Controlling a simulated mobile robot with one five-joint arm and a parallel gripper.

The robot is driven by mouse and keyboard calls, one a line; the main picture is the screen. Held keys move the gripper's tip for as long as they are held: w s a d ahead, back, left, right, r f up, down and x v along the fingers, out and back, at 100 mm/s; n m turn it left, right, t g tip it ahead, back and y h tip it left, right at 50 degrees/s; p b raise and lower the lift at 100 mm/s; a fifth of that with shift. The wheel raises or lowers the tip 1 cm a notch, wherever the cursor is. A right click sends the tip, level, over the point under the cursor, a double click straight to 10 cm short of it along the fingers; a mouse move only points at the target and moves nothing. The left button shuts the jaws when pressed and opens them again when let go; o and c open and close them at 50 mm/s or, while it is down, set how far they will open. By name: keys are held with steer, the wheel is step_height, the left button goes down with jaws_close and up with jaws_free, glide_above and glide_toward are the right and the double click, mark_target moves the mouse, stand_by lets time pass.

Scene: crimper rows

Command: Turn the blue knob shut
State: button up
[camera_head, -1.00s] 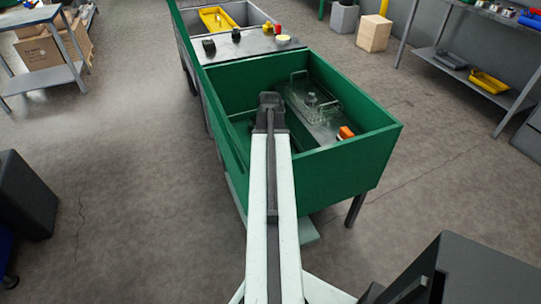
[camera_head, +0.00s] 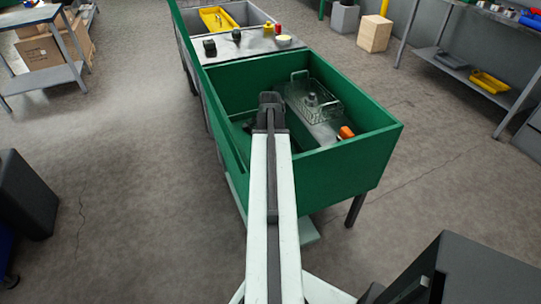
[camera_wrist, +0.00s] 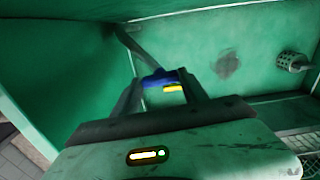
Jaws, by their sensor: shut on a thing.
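The blue knob (camera_wrist: 158,79) shows in the wrist view between the fingers of my gripper (camera_wrist: 160,84), low inside a green-walled sink. My gripper is shut on the blue knob. A small yellow patch (camera_wrist: 173,88) shows at the knob's right side; I cannot tell whether it is part of the knob. In the head view my gripper (camera_head: 270,98) reaches down into the green basin (camera_head: 345,180), and the knob is hidden behind it.
A wire basket (camera_head: 318,103) and an orange object (camera_head: 346,132) are in the basin to the right of my gripper. A perforated grey cylinder (camera_wrist: 291,62) shows on the right in the wrist view. Green walls enclose my gripper. Small items stand on the grey counter (camera_head: 262,46) behind.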

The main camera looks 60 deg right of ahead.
steer(key=shift+s+m, duration=0.2)
steer(key=shift+m, duration=0.4)
steer(key=o, duration=1.4)
steer(key=shift+w, duration=0.1)
steer(key=shift+r+p, duration=0.35)
step_height(320, 180, up, 7)
steer(key=p, duration=0.7)
steer(key=shift+r, duration=0.15)
